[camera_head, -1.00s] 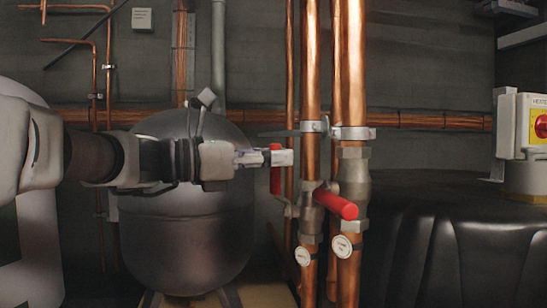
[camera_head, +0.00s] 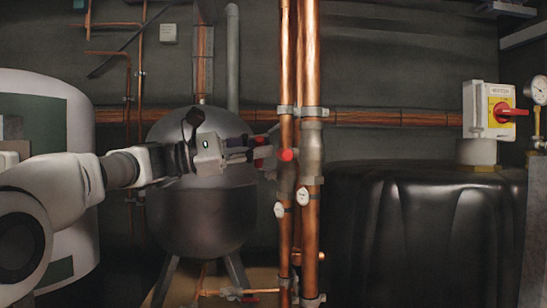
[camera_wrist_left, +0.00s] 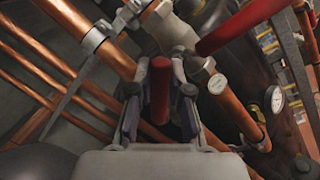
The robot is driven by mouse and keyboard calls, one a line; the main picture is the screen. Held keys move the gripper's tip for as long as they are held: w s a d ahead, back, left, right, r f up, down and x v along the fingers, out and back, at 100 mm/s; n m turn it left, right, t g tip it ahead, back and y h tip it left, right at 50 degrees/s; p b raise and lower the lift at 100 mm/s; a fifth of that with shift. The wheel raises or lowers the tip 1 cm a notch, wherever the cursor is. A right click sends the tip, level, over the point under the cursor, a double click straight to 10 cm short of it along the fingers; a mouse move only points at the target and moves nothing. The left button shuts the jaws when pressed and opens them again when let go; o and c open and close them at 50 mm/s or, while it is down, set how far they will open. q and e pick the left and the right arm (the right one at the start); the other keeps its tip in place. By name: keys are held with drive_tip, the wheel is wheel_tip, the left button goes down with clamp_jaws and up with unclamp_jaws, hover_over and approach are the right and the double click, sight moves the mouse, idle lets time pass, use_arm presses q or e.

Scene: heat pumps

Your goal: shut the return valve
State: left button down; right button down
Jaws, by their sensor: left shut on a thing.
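Two upright copper pipes carry valves with red levers. My left gripper (camera_head: 252,150) comes in from the left and is shut on one red lever (camera_head: 260,153) beside the left pipe. In the left wrist view this red lever (camera_wrist_left: 160,90) lies between the two fingers of my gripper (camera_wrist_left: 158,100). A second red lever (camera_head: 287,155) sticks out toward the head camera, and shows at upper right in the wrist view (camera_wrist_left: 240,27). Its grip is free. Round white tags (camera_head: 302,196) hang on the pipes; I cannot read which valve is the return. My right gripper is not in view.
A dark round vessel (camera_head: 200,215) on legs stands behind my left arm. A black covered tank (camera_head: 420,235) fills the right side, with a yellow and red switch box (camera_head: 488,110) above it. Horizontal copper pipes (camera_head: 400,118) run along the wall behind.

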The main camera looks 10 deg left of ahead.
use_arm(q)
wheel_tip(320, 180, down, 7)
drive_tip(key=s+m+g+h+b, duration=0.1)
drive_tip(key=s+m+g+b, duration=0.1)
drive_tip(key=m+b, duration=0.7)
drive_tip(key=shift+s+d+r+m+g+b, duration=0.2)
drive_tip(key=shift+d+m+g+b, duration=0.1)
drive_tip(key=shift+m, duration=0.3)
drive_tip(key=c, duration=1.2)
unclamp_jaws()
drive_tip(key=shift+o, duration=0.6)
drive_tip(key=shift+d, duration=0.15)
drive_tip(key=v, duration=0.7)
drive_tip(key=shift+a+f, duration=0.15)
drive_tip(key=shift+a, duration=0.1)
drive_tip(key=shift+d, duration=0.1)
